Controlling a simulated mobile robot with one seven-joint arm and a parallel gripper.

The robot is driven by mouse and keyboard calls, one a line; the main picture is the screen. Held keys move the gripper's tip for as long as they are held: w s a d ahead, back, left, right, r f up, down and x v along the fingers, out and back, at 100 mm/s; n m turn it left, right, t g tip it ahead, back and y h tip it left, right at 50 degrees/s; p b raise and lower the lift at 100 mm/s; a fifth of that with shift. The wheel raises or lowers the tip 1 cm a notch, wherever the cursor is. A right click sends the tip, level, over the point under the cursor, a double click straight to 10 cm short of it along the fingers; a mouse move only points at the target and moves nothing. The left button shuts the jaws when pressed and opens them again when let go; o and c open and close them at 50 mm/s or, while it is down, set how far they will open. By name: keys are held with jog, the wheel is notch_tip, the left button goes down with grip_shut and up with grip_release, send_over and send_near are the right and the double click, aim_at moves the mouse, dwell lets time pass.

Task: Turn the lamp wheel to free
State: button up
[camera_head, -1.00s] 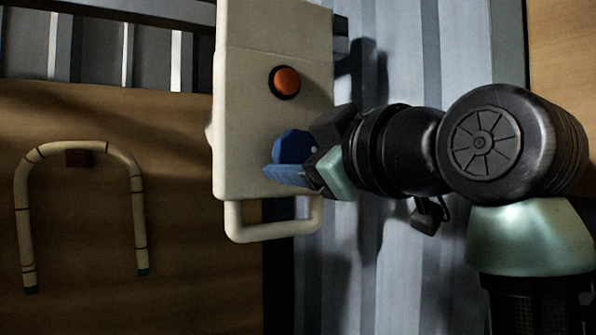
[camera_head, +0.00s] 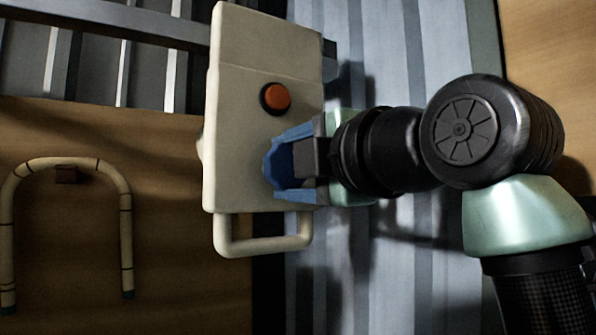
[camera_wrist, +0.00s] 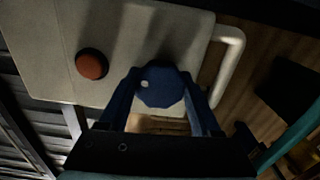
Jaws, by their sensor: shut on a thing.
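The lamp wheel (camera_head: 285,163) is a dark blue many-sided knob on the front of a pale box (camera_head: 235,120). In the wrist view the wheel (camera_wrist: 160,88) shows a white dot near its left edge. My gripper (camera_head: 276,165) reaches in from the right with its blue fingers on opposite sides of the wheel. In the wrist view my gripper (camera_wrist: 163,80) is shut on the wheel, a finger along each side. The fingers partly hide the wheel in the head view.
An orange button (camera_head: 275,97) sits on the box above the wheel. A pale loop handle (camera_head: 262,246) is at the box's lower end. A bent rattan hoop (camera_head: 70,165) hangs on the wooden board at left. Grey corrugated panels (camera_head: 400,50) stand behind.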

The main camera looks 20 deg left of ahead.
jog(key=shift+n, duration=1.9)
jog(key=o, duration=1.4)
jog(key=b+v, duration=0.6)
jog(key=v, duration=0.7)
jog(key=shift+a, duration=0.1)
